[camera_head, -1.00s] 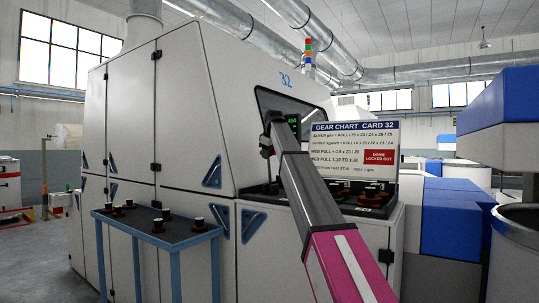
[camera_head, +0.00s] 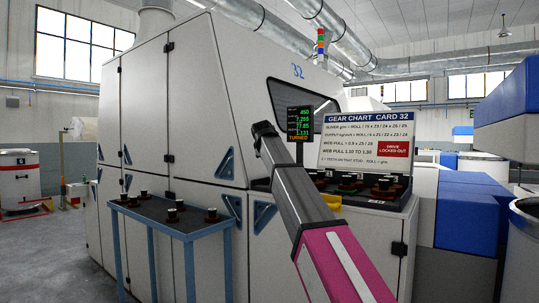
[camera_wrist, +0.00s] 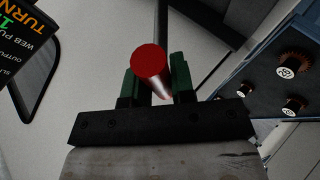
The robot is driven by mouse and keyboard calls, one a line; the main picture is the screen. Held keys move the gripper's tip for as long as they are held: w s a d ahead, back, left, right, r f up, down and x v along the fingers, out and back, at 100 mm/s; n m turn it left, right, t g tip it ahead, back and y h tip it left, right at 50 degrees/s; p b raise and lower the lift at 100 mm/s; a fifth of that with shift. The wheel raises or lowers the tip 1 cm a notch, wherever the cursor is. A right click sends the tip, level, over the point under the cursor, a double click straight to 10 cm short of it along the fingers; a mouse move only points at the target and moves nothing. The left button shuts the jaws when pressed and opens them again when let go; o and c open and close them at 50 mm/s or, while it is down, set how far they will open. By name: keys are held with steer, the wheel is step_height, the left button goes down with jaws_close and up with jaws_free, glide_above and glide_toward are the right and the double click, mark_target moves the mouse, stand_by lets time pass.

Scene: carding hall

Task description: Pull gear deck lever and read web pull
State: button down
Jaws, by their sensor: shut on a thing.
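In the wrist view, my gripper (camera_wrist: 158,85) is shut on a lever with a round red end (camera_wrist: 149,60), between its two green fingers. In the head view my arm hides the lever and fingers. The black readout (camera_head: 300,122) is clear of my arm, with figures that look like 450, 7.255, 77.85 and 1.121, and an orange word TURNED. Part of it also shows in the wrist view (camera_wrist: 22,38). The gear deck (camera_head: 375,198) holds several gears below the gear chart board (camera_head: 367,141), which gives web pull 1.10 to 1.30 and a red DRIVE LOCKED OUT label.
A blue-framed side table (camera_head: 165,221) with several small gears stands at the left, against the white card machine (camera_head: 205,90). Blue and white blocks (camera_head: 467,212) and a large can (camera_head: 528,245) stand at the right. The floor at far left is open.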

steer(key=shift+s+f, duration=0.2)
steer(key=shift+f, duration=0.05)
steer(key=c, duration=1)
jaws_free()
steer(key=shift+a, duration=0.1)
steer(key=shift+r, duration=0.1)
steer(key=v, duration=1)
steer(key=shift+s+r, duration=0.2)
steer(key=shift+s, duration=0.1)
